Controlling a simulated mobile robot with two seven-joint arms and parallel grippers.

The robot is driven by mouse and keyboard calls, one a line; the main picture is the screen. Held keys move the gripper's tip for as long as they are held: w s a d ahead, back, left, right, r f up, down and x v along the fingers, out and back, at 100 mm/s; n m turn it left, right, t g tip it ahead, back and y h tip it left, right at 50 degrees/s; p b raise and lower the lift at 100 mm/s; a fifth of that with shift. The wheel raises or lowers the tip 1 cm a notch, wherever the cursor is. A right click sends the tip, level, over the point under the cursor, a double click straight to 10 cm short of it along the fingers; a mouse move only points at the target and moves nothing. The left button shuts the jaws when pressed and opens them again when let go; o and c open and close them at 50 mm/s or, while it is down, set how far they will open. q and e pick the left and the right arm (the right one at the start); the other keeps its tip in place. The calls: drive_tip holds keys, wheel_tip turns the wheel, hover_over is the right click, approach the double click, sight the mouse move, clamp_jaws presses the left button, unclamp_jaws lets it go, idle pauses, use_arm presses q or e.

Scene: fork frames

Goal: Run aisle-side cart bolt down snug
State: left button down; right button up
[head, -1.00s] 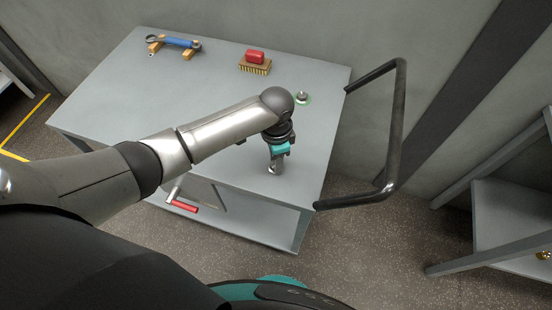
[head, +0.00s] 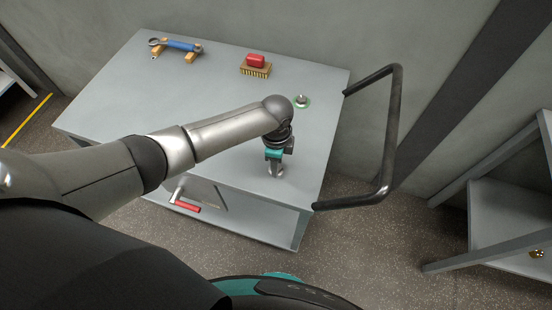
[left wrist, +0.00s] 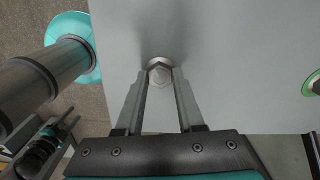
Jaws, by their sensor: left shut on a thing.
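My left gripper (head: 275,174) points down at the near right part of the grey cart top (head: 215,120). In the left wrist view its two fingertips (left wrist: 160,78) are shut on the hex head of a bolt (left wrist: 159,73), one finger on each side. The bolt's seating is hidden, so I cannot tell whether it is snug. A second bolt (head: 302,100), ringed in green, stands apart towards the far right corner; its edge also shows in the left wrist view (left wrist: 314,87).
A blue-handled wrench (head: 183,46) rests on wooden blocks at the back left. A red-topped brush (head: 256,62) stands at the back. A dark push handle (head: 391,135) juts from the cart's right side. A red-handled tool (head: 186,206) lies on the lower shelf.

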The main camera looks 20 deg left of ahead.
use_arm(q)
drive_tip(key=m, duration=0.3)
drive_tip(key=shift+r+p, duration=0.1)
drive_tip(key=shift+p, duration=0.2)
drive_tip(key=m, duration=0.3)
drive_tip(key=shift+w+m, duration=0.1)
drive_tip(key=shift+m, duration=0.2)
drive_tip(key=m, duration=0.6)
drive_tip(key=c, duration=0.9)
unclamp_jaws()
drive_tip(key=o, duration=0.4)
wheel_tip(320, 180, up, 15)
drive_tip(key=p, duration=0.2)
drive_tip(key=shift+r+p, duration=0.1)
drive_tip(key=shift+p, duration=0.25)
